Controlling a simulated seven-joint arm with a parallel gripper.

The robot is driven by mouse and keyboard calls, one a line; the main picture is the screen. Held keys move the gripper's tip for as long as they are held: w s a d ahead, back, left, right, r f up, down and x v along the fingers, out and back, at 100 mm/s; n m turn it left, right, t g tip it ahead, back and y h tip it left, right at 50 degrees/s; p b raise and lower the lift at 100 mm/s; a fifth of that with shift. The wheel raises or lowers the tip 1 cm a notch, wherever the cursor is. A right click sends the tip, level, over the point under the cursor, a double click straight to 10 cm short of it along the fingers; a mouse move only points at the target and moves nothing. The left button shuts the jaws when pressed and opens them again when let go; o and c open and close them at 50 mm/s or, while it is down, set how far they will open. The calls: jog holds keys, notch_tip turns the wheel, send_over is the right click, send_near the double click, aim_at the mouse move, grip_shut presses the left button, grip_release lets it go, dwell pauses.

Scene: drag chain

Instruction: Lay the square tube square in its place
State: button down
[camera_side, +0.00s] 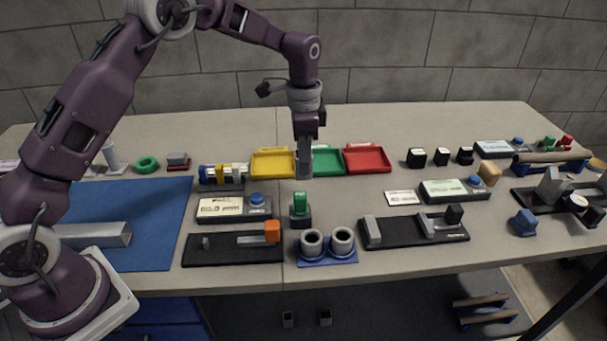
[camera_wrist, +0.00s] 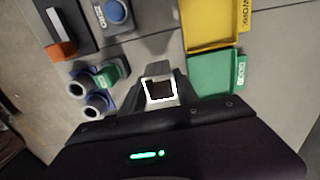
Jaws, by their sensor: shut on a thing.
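My gripper (camera_side: 304,158) points straight down over the back middle of the table, in front of the green tray. In the wrist view my gripper (camera_wrist: 160,84) is shut on a square tube (camera_wrist: 160,99), whose open end shows as a bright square rim around a dark hollow. The tube seems upright between the fingers; in the side view it is hard to tell from the grey fingertips. A longer grey square-section tube (camera_side: 95,235) lies on the blue mat at the left. The tube's place cannot be told for certain from these frames.
Yellow (camera_side: 272,163), green (camera_side: 329,161) and red (camera_side: 367,159) trays stand in a row at the back. Nearer are a green-topped block (camera_side: 300,207), two grey cups on a blue base (camera_side: 327,262), and black fixture plates at the left (camera_side: 233,254) and right (camera_side: 400,241).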

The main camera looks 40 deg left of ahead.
jog(key=s+a+r, duration=0.3)
jog(key=s+r, duration=0.2)
jog(key=s, duration=0.2)
jog(key=s+a+f, duration=0.1)
jog(key=s, duration=1.8)
jog(key=shift+f, duration=2.65)
jog(key=shift+f, duration=1.7)
jog(key=c, duration=0.8)
grip_release()
jog(key=shift+c, duration=0.2)
